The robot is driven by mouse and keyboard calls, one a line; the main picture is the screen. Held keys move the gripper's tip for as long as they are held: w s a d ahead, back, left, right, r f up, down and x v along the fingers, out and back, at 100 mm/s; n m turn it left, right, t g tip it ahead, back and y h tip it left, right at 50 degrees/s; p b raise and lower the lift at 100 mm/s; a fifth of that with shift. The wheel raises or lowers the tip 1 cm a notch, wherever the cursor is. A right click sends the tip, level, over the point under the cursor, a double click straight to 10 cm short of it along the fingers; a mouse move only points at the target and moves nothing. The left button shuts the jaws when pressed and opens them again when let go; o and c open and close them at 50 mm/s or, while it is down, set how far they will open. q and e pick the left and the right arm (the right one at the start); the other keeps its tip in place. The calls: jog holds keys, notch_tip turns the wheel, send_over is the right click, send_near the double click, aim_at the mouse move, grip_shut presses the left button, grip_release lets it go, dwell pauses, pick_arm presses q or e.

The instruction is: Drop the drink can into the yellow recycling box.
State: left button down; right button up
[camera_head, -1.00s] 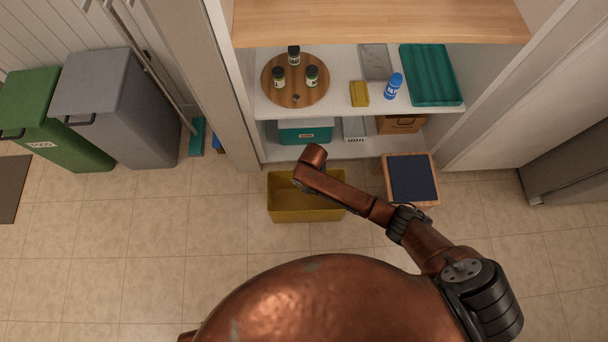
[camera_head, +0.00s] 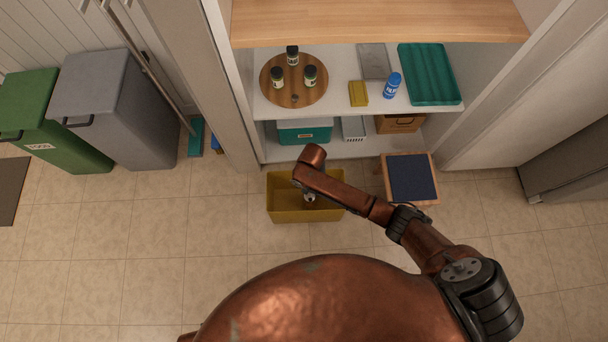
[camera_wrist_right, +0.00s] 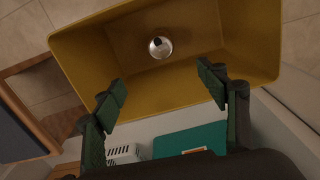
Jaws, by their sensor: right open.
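The yellow recycling box (camera_head: 290,214) stands on the floor in front of the shelf unit. The drink can (camera_wrist_right: 161,47) is inside the box in the right wrist view, seen end-on with its silvery end toward the camera. The can also shows in the head view (camera_head: 310,197), partly hidden by my right arm. My right gripper (camera_wrist_right: 163,88) is open and empty above the box, its fingers apart and clear of the can. In the head view the right gripper is hidden under my forearm. My left gripper is not in view.
A step stool (camera_head: 412,178) with a dark top stands right of the box. The shelf above holds a round wooden board (camera_head: 270,92) with several jars, a yellow sponge (camera_head: 358,94), a blue can (camera_head: 393,86) and a green tray (camera_head: 430,75). Floor left of the box is clear.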

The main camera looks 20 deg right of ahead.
notch_tip(320, 180, up, 12)
dwell(0.4)
jog(key=shift+s+f, duration=0.1)
jog(key=shift+f, duration=0.1)
